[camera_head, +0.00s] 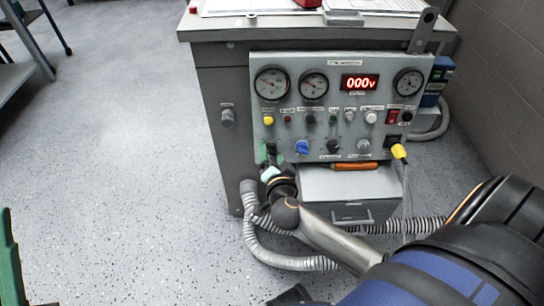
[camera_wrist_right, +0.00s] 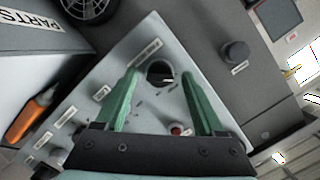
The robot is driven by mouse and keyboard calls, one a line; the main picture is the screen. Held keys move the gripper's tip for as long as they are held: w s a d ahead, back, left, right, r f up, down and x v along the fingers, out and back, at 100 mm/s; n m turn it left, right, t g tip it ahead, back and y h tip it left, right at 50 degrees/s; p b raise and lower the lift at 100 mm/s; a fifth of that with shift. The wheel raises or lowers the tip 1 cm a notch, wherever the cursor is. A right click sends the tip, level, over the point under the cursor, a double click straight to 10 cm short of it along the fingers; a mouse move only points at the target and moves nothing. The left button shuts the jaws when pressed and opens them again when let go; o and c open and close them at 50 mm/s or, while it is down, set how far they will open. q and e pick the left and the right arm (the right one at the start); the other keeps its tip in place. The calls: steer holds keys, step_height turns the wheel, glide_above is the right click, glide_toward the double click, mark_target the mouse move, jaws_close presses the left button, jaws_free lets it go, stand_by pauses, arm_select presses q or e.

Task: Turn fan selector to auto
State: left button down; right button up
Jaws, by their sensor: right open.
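The grey control panel (camera_head: 337,100) faces me on the front of a bench. A black selector knob (camera_wrist_right: 160,72) sits near the panel's lower left corner, with a pale label beside it. Its label is too small to read, so I cannot tell for certain that it is the fan selector. My right gripper (camera_head: 267,153) is at that corner, its green fingers spread and pointing at the panel. In the right wrist view the black knob shows between the two fingertips, with a gap on each side. The gripper partly hides this corner in the head view.
A blue knob (camera_head: 302,147) and a black knob (camera_head: 333,146) are right of the gripper. A yellow plug (camera_head: 399,151) with a cable is at lower right. A grey parts box (camera_head: 350,190) and an orange handle (camera_head: 354,166) are below. A hose (camera_head: 262,240) lies underneath.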

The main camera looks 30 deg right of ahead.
steer(key=shift+w, duration=0.1)
jaws_close()
stand_by(0.6)
